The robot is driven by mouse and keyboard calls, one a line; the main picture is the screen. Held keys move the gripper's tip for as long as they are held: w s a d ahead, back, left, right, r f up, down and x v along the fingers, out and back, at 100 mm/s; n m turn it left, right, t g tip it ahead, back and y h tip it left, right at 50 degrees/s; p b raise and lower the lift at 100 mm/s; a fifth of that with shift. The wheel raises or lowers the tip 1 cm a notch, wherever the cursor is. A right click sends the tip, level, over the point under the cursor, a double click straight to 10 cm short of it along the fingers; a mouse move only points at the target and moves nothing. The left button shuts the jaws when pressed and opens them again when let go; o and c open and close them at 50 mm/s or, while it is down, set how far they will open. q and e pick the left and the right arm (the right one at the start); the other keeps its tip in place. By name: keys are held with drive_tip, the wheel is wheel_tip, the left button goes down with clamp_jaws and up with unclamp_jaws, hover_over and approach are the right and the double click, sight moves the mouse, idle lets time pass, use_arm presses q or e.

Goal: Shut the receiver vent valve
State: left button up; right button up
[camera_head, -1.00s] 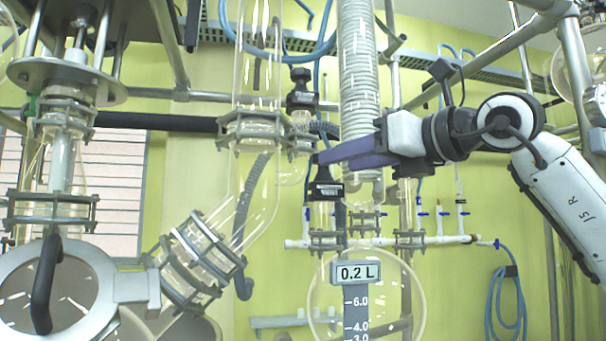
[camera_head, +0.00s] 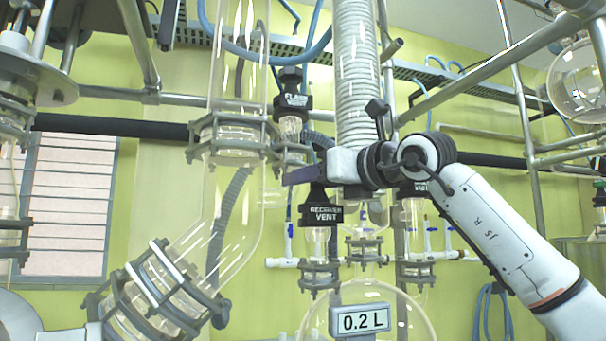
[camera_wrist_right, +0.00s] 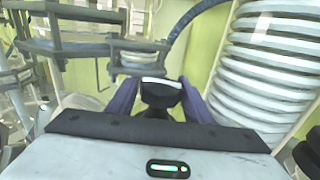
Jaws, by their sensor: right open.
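The receiver vent valve (camera_head: 322,212) is a black cap with a white "RECEIVER VENT" label, upright on a glass neck below my right gripper's wrist. My right gripper (camera_head: 300,177) has purple fingers, which reach left at the height of the valve's top. In the right wrist view, the gripper (camera_wrist_right: 160,98) is open, with one finger on each side of a black knob (camera_wrist_right: 160,93). This looks like the top of the receiver vent valve; I cannot tell whether the fingers touch it. My left gripper is not in view.
Another black labelled valve (camera_head: 292,100) stands above and left. A ribbed glass condenser (camera_head: 355,80) rises close behind my right wrist. A clamped glass column (camera_head: 235,120) is at left. The round receiver flask with its "0.2 L" display (camera_head: 362,320) sits below.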

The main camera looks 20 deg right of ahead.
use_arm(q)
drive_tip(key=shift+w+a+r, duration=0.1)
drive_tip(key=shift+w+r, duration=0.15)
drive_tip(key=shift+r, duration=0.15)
use_arm(e)
drive_tip(key=shift+x, duration=0.8)
drive_tip(key=c, duration=0.8)
drive_tip(key=m+h+b, duration=0.1)
drive_tip(key=h+b, duration=0.1)
drive_tip(key=shift+w+d+m+t+h, duration=0.1)
drive_tip(key=shift+d+m+t+h, duration=0.2)
drive_tip(key=shift+m+t, duration=0.1)
drive_tip(key=o, duration=0.8)
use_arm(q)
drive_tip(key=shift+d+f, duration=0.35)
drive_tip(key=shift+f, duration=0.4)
